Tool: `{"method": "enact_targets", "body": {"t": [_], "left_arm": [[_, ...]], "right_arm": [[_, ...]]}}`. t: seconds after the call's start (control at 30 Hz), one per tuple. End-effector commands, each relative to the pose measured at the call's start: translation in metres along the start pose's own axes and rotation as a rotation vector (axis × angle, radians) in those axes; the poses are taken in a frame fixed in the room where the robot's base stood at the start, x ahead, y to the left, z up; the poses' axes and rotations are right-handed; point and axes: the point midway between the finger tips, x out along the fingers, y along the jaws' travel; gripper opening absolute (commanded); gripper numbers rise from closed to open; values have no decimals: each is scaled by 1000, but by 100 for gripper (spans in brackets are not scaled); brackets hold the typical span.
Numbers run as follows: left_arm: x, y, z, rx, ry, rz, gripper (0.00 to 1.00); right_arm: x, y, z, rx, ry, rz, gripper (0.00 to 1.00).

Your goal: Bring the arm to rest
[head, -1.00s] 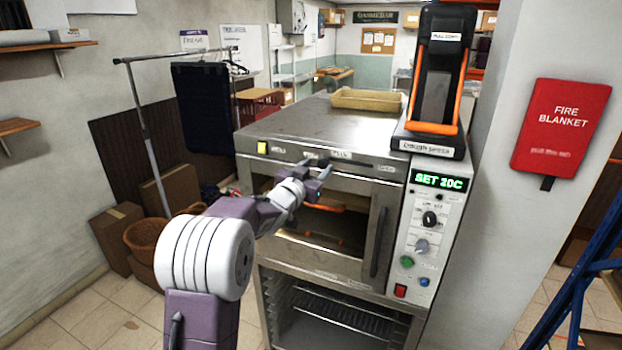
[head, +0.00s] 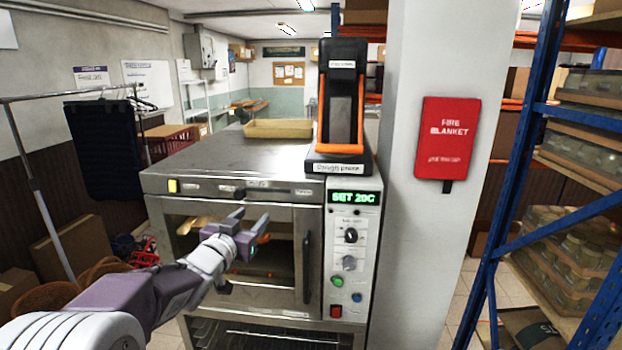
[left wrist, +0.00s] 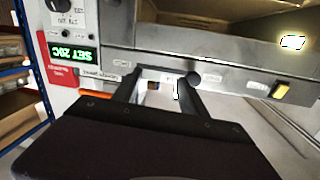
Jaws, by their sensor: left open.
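My left gripper (head: 250,221) is open and empty in the head view, in front of the steel oven (head: 225,160). Its arm comes in from the lower left. In the left wrist view, my left gripper's dark fingers (left wrist: 162,84) stand apart, with the oven's top front strip (left wrist: 235,80) behind them. I cannot tell from these views whether a finger touches the oven. My right gripper is not in view.
A dough press (head: 340,110) and a beige tray (head: 278,128) stand on the oven. A red fire blanket pouch (head: 446,138) hangs on the pillar. A blue rack (head: 490,255) with jars stands at right. A clothes rail (head: 40,190) stands at left.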

Motion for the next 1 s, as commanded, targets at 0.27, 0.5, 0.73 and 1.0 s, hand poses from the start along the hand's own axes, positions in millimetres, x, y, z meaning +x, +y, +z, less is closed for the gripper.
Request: {"method": "enact_targets", "body": {"t": [0.27,0.5,0.73,1.0], "left_arm": [[-128,63,218,-174,-796,-93,50],[-258,92,299,-251,-1303,-97,50],[-287,100,305,-238,-1424,-58,50],[-286,100,305,-238,-1420,-60,50]], "right_arm": [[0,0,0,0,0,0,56],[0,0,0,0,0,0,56],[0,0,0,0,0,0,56],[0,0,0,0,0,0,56]]}}
